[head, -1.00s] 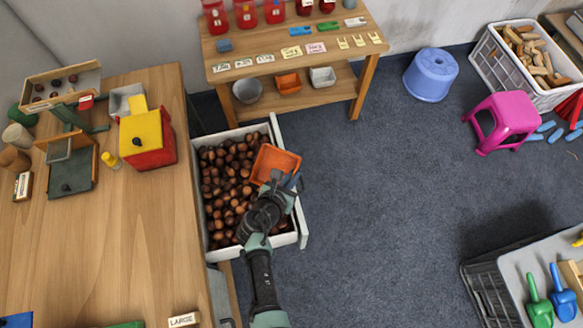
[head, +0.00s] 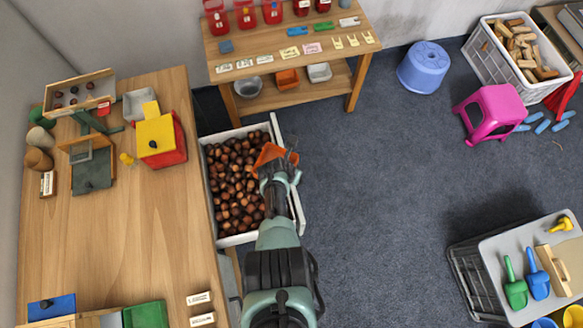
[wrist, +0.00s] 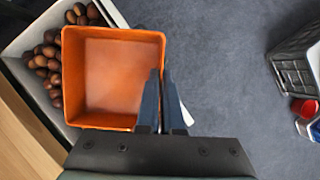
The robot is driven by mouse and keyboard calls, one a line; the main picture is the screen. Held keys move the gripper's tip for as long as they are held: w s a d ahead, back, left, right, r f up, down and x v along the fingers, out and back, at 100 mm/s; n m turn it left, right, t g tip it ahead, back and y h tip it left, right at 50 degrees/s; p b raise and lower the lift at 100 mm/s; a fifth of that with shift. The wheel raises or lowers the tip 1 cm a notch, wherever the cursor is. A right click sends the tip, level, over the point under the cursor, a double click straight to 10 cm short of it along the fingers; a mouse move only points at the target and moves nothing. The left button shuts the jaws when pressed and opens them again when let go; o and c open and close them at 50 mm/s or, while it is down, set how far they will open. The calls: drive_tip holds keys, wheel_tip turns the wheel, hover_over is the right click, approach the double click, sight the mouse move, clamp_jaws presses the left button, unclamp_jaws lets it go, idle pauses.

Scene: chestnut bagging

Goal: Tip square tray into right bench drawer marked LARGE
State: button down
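The orange square tray (wrist: 112,75) shows its bare inside in the wrist view, with no chestnuts in it. My gripper (wrist: 163,85) is shut on the tray's right wall, one finger inside and one outside. In the head view the tray (head: 268,153) is above the far right part of the open drawer, partly hidden by my gripper (head: 279,160) and looking tilted. The white bench drawer (head: 236,241) is pulled out from the bench's right side and full of brown chestnuts (head: 233,180). A label (head: 203,320) lies at the bench's near edge, its text hard to read.
The wooden bench (head: 150,230) is left of the drawer, with a red and yellow box (head: 161,140) on it. A shelf table (head: 300,60) stands behind. Grey floor (head: 370,190) is clear to the right; a crate with scoops (head: 475,285) is at the near right.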

drive_tip(key=s+r+p, duration=0.6)
drive_tip(key=r+p, duration=0.1)
drive_tip(key=p, duration=0.4)
idle(0.3)
